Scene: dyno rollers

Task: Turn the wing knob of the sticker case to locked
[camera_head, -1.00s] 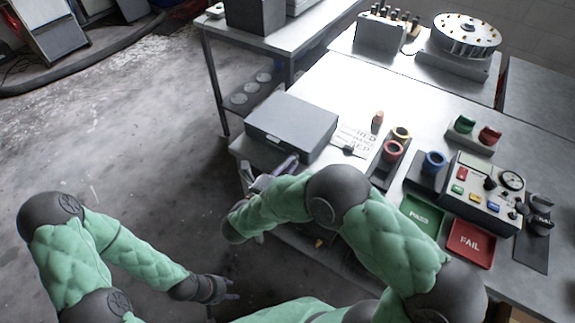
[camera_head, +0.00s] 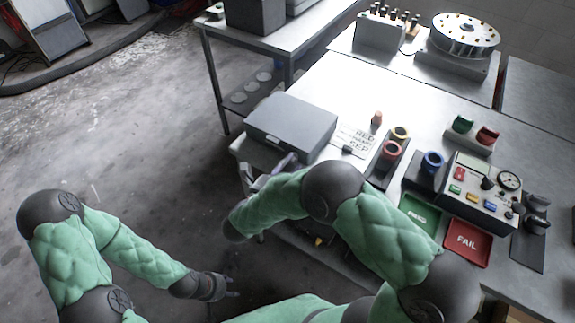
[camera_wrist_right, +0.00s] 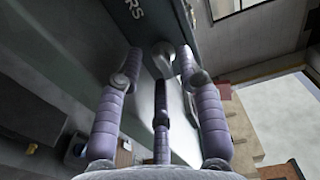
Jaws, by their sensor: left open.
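The sticker case is a grey box (camera_head: 291,127) on the near left corner of the workbench. Its front shows close up in the right wrist view (camera_wrist_right: 92,38), with the light letters "RS" on it. The metallic wing knob (camera_wrist_right: 163,53) stands out from that face; in the head view it cannot be made out. My right gripper (camera_wrist_right: 160,68) is open in front of the knob, its fingers spread on both sides; contact cannot be told. In the head view my right forearm partly hides it. My left gripper (camera_head: 222,288) is open and empty, low over the floor.
Right of the case are a printed sheet (camera_head: 352,138), a tray with coloured rings (camera_head: 388,152), a green PASS tray (camera_head: 420,216), a red FAIL tray (camera_head: 467,242) and a button panel (camera_head: 482,190). Floor left of the bench is clear.

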